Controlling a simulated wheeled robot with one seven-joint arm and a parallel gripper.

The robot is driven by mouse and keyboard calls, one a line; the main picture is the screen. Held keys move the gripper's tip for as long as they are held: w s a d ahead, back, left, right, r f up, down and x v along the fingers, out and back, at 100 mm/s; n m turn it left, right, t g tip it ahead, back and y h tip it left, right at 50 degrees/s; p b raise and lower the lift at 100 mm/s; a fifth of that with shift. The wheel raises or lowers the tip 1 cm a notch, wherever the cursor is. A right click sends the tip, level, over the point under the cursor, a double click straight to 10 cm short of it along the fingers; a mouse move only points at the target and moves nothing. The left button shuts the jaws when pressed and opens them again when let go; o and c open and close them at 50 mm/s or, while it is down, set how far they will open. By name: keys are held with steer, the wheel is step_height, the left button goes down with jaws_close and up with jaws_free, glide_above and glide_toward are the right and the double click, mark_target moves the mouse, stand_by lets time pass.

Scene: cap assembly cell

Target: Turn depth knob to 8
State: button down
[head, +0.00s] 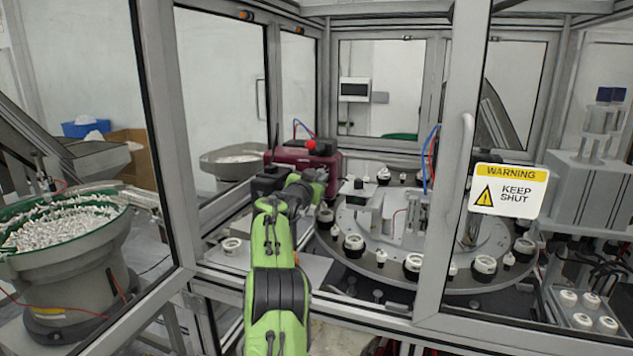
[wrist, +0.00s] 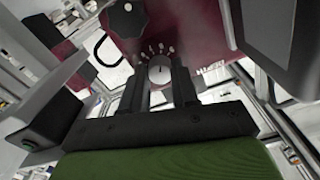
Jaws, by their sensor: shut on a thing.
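The marks are too small to read, so I cannot tell the setting. My gripper (wrist: 158,77) has one black finger on each side of the knob and is shut on it. In the head view the red machine (head: 331,160) stands at the end of my green arm. The knob and my fingertips are hidden there.
A black lobed knob (wrist: 127,18) is on the red face, up and left of the dial. A rotary table (head: 375,268) with several white caps lies right of my arm. The door frame with a warning sign (head: 508,191) stands at right, a bowl feeder (head: 75,285) at left.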

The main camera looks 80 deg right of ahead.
stand_by(0.4)
steer(key=c, duration=0.8)
jaws_free()
steer(key=shift+c, duration=0.2)
steer(key=w+a+b, duration=0.1)
steer(key=a+b, duration=0.6)
steer(key=a, duration=0.8)
steer(key=shift+w+a+b, duration=0.2)
steer(key=shift+a+b, duration=0.1)
steer(key=shift+w, duration=0.1)
